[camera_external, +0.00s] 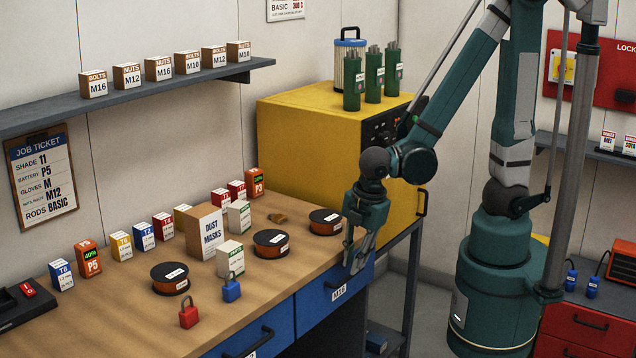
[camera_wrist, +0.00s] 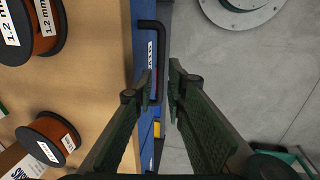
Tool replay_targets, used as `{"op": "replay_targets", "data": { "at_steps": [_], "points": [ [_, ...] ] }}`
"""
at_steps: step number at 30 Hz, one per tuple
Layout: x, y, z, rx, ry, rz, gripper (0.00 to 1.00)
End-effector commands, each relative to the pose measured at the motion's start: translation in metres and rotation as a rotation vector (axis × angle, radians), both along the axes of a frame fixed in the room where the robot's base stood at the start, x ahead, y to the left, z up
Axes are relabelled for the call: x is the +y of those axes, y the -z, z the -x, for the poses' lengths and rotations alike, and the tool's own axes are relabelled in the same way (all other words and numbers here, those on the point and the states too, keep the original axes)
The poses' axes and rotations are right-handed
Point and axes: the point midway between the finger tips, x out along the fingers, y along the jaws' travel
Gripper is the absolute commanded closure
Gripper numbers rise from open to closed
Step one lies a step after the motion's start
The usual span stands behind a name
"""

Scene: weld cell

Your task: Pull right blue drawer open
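The right blue drawer (camera_external: 312,312) is under the front edge of the wooden bench and looks shut. It has a black bar handle and a white label reading M16. My gripper (camera_external: 354,264) points down in front of the drawer, near the handle. In the wrist view my gripper (camera_wrist: 161,80) is open, with a narrow gap between its fingers. The black handle (camera_wrist: 161,45) shows there along the blue drawer front, and its near end lies between the fingertips. I cannot tell whether either finger touches it.
A left blue drawer (camera_external: 225,352) is beside it. The bench top (camera_external: 120,315) carries wire spools, including one (camera_external: 325,222) near my gripper, plus padlocks and boxes. A yellow cabinet (camera_external: 300,130) stands on a grey stand to the right. Open grey floor (camera_wrist: 240,70) lies before the drawer.

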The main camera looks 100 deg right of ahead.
Motion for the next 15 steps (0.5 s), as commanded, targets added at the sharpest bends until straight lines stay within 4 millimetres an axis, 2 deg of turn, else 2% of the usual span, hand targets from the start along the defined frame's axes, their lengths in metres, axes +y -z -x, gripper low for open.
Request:
{"op": "replay_targets", "data": {
  "at_steps": [6, 15],
  "points": [
    [-0.003, 0.019, -0.003, 0.0, 0.001, 0.0, 0.86],
    [-0.005, 0.032, -0.004, 0.0, 0.0, 0.0, 0.86]
  ]
}}
